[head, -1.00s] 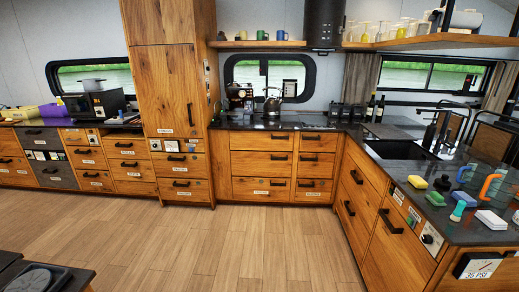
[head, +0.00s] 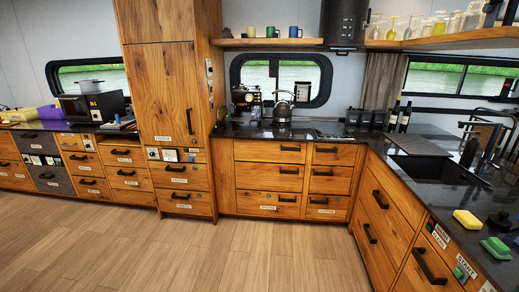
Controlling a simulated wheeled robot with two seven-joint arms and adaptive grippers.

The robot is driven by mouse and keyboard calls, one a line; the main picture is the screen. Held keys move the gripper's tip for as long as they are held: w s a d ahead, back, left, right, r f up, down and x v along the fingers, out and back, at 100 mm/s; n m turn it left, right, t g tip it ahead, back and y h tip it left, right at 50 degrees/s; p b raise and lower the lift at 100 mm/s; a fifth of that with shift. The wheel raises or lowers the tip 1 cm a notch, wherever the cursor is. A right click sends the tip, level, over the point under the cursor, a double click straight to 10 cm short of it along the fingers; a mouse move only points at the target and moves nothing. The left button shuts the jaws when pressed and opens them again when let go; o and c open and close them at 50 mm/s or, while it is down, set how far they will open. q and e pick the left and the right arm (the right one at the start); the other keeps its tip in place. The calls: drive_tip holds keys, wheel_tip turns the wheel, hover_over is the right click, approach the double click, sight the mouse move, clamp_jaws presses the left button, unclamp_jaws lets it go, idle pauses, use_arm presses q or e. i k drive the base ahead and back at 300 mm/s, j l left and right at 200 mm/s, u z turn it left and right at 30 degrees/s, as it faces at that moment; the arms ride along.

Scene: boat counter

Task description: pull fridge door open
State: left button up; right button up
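A tall wooden cabinet stands left of centre in the head view, with a large closed wooden door (head: 163,100). The door has a vertical black handle (head: 189,121) near its lower right side and a small label below it, too small to read. I cannot tell for sure that this is the fridge door. Neither of my grippers is in view.
Wooden drawers (head: 290,172) run along the back wall, and a dark counter (head: 440,185) with a sink extends along the right. A microwave (head: 92,107) stands on the left counter. The wooden floor (head: 200,255) ahead is clear.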

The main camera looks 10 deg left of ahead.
sight(163, 78)
drive_tip(key=i+u, duration=0.2)
drive_tip(key=i, duration=0.6)
drive_tip(key=i+u, duration=0.35)
drive_tip(key=i+l+u, duration=0.35)
drive_tip(key=i, duration=0.15)
drive_tip(key=i+l+u, duration=0.15)
drive_tip(key=i+u, duration=0.2)
drive_tip(key=i, duration=0.1)
